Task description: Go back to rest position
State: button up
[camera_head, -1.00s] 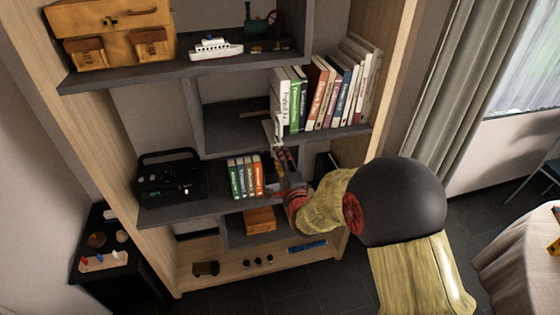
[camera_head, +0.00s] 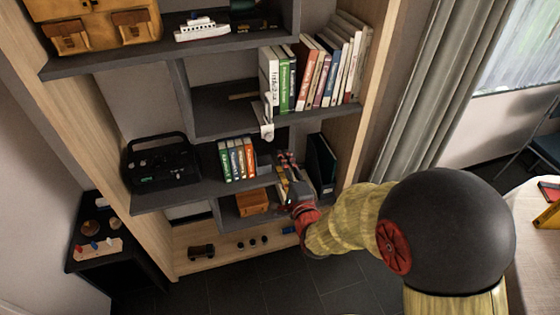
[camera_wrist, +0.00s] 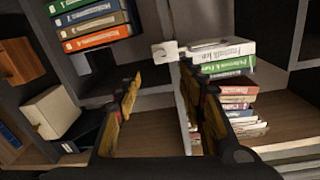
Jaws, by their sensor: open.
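My gripper (camera_head: 286,176) is in front of the bookshelf (camera_head: 355,145), at the height of its lower shelves. In the wrist view my gripper (camera_wrist: 165,100) shows two fingers spread apart with nothing between them. It is open and empty. My arm reaches from the lower right of the head view toward the shelf. Beyond the fingers in the wrist view are a white bracket-like piece (camera_wrist: 166,52) and a row of books (camera_wrist: 235,90), with several coloured books (camera_wrist: 95,20) at the upper left.
A black radio (camera_head: 160,165) and a few upright books (camera_head: 237,160) stand on the middle shelf. An orange-brown box (camera_head: 252,202) is below. A black side table (camera_head: 110,250) stands left. A cloth-covered table (camera_head: 520,205) is close to my arm at right. Dark floor is clear in front.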

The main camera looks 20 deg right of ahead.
dwell(0.5)
jog(key=s+f+n+g, duration=0.3)
jog(key=f+n+g, duration=0.25)
jog(key=f, duration=0.55)
jog(key=s+n+g, duration=0.5)
jog(key=s+n, duration=0.2)
jog(key=s, duration=0.2)
jog(key=s+r+n+g+p, duration=0.1)
jog(key=s+r+n+g, duration=0.45)
jog(key=s+r, duration=0.75)
jog(key=s+r+n+t, duration=0.1)
jog(key=s+r+t, duration=0.2)
jog(key=r, duration=0.7)
jog(key=shift+n+t+p, duration=0.4)
jog(key=shift+t, duration=0.2)
jog(key=shift+r, duration=0.1)
